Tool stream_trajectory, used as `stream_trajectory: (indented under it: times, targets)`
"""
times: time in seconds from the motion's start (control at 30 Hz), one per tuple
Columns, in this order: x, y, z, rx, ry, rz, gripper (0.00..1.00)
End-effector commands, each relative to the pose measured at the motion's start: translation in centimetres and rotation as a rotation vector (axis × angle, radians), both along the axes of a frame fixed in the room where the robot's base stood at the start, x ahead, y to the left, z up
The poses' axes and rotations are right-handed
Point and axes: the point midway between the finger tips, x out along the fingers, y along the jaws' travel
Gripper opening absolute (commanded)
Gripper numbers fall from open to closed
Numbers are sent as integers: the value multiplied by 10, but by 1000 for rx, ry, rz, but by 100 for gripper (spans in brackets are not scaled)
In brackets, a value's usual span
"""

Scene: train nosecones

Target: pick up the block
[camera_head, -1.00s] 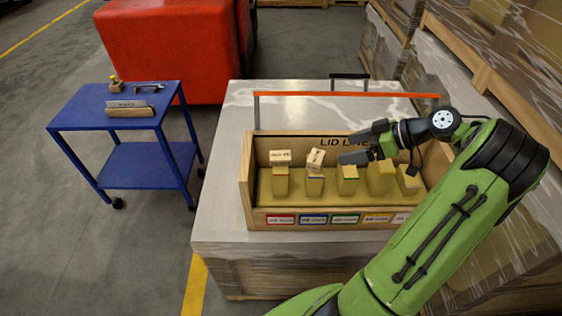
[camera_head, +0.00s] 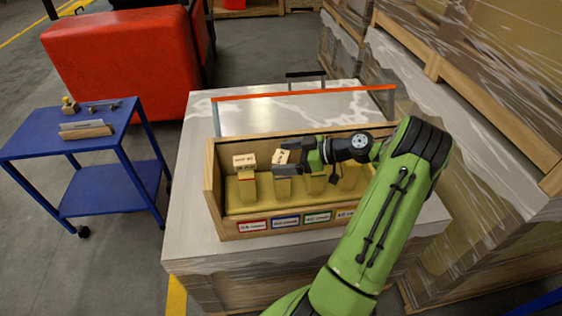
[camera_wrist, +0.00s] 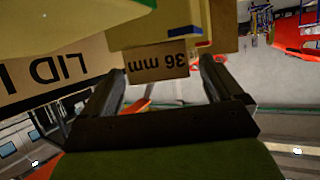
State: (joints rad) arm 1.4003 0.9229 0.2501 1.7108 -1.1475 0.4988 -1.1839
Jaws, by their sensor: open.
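A small wooden block (camera_head: 280,157) sits on the second post from the left in the wooden box. In the wrist view it is the block marked "36 mm" (camera_wrist: 158,65), with a blue-striped yellow post (camera_wrist: 160,30) against it. My gripper (camera_head: 279,159) reaches in from the right. In the wrist view my gripper's fingers (camera_wrist: 165,68) are open, one on each side of the block, with gaps showing; I cannot tell how deep the block is between them. Another wooden block (camera_head: 244,160) sits on the leftmost post, left of my gripper.
The wooden box (camera_head: 212,190) has colored labels in front and a "LID LINE" back wall. An orange bar (camera_head: 300,92) stands behind it on the wrapped pallet. A blue cart (camera_head: 25,145) holding small items is at left, by a red machine (camera_head: 120,65).

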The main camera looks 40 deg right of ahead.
Motion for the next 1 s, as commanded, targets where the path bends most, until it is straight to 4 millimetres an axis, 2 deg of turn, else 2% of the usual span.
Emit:
stream_trajectory:
  times: [0.1, 0.33, 0.7, 0.9, 1.0]
  targets:
    - [11, 8, -6, 0, 0, 1, 94]
    - [13, 8, -7, 0, 1, -1, 92]
    - [13, 8, -6, 1, 1, 0, 35]
    - [13, 8, -5, 0, 0, 0, 33]
    - [13, 8, 8, -3, -2, 0, 33]
